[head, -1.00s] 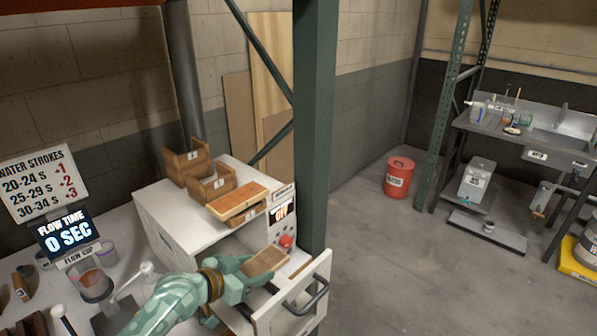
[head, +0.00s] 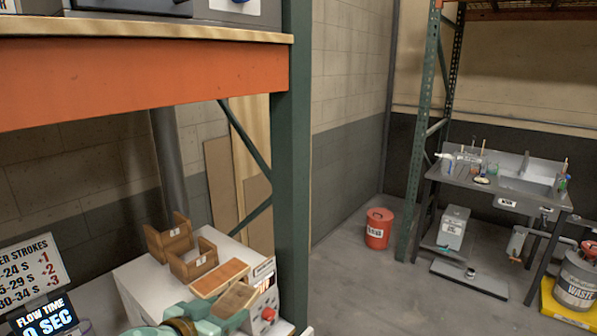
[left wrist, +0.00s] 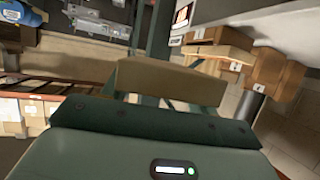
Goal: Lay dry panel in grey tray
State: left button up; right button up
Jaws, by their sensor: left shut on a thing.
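My left gripper (head: 226,313) is at the bottom of the head view, shut on a tan wooden panel (head: 237,299). The panel also shows in the left wrist view (left wrist: 170,82), standing out beyond the green gripper body. In the head view it appears beside a reddish panel (head: 219,278) that lies on the white cabinet. Which panel is the dry one is not labelled legibly. I cannot make out a grey tray for certain in these frames. My right gripper is not in view.
Two open wooden holders (head: 168,238) stand on the white cabinet (head: 142,290). A green rack post (head: 290,170) rises close to the right of my gripper. A red bucket (head: 378,230) and a sink bench (head: 500,180) stand farther right, with free floor between.

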pick_arm(q)
jog(key=s+a+f+n+y+b, duration=0.2)
jog(key=s+f+y+b, duration=0.1)
jog(key=b, duration=0.4)
jog(key=s+a+f+n+t+y+b, duration=0.1)
jog(key=s+a+f+n+y+b, duration=0.1)
jog(key=s+f+b, duration=0.3)
notch_tip(320, 180, down, 3)
jog(key=a+n+b, duration=0.1)
jog(key=b, duration=0.2)
jog(key=shift+a+f+y, duration=0.15)
jog(key=shift+a+y, duration=0.15)
jog(key=shift+y, duration=0.1)
